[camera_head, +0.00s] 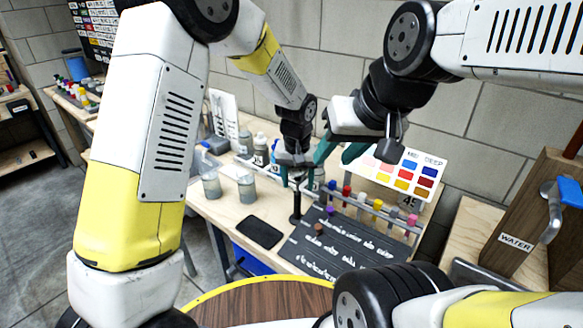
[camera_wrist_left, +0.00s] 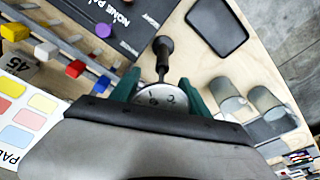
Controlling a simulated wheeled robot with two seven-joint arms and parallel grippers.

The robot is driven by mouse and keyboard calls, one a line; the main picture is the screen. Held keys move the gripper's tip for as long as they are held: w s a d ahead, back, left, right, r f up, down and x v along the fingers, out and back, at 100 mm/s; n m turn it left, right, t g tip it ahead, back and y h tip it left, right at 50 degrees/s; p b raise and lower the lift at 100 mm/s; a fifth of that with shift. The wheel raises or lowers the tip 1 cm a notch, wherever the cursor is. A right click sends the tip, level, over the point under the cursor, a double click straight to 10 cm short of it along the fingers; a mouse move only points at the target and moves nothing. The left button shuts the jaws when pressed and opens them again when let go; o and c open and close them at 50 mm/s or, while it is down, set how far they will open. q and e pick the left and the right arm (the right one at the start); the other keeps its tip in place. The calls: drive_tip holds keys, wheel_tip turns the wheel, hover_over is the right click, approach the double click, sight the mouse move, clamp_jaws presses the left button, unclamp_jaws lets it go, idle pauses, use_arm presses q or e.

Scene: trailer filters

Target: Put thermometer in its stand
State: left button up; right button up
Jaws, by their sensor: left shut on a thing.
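My left gripper (camera_head: 298,178) points down over the bench and is shut on the thermometer. In the left wrist view, the thermometer's round pale dial (camera_wrist_left: 160,97) sits between the teal fingers of the left gripper (camera_wrist_left: 160,88). A dark stem with a round dark end (camera_wrist_left: 163,46) extends beyond the dial; it also shows upright below the gripper in the head view (camera_head: 296,206). I cannot tell whether this is the thermometer's probe, its stand or both together. My right gripper (camera_head: 340,153) is just right of the left one, its teal fingers apart, apparently empty.
A black flat pad (camera_head: 259,232) and grey cups (camera_head: 247,188) stand left. A color chart (camera_head: 405,175) is behind. A wooden WATER box (camera_head: 530,225) stands far right.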

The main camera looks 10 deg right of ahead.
use_arm(q)
drive_tip(key=shift+f, duration=0.65)
drive_tip(key=shift+f, duration=0.25)
drive_tip(key=o, duration=1.5)
drive_tip(key=shift+c, duration=0.2)
drive_tip(key=r, duration=0.5)
drive_tip(key=s+r, duration=0.1)
drive_tip(key=r, duration=0.1)
drive_tip(key=shift+a+r, duration=0.15)
drive_tip(key=shift+r, duration=0.05)
drive_tip(key=shift+s+r, duration=0.1)
drive_tip(key=shift+r, duration=0.05)
drive_tip(key=shift+a, duration=0.1)
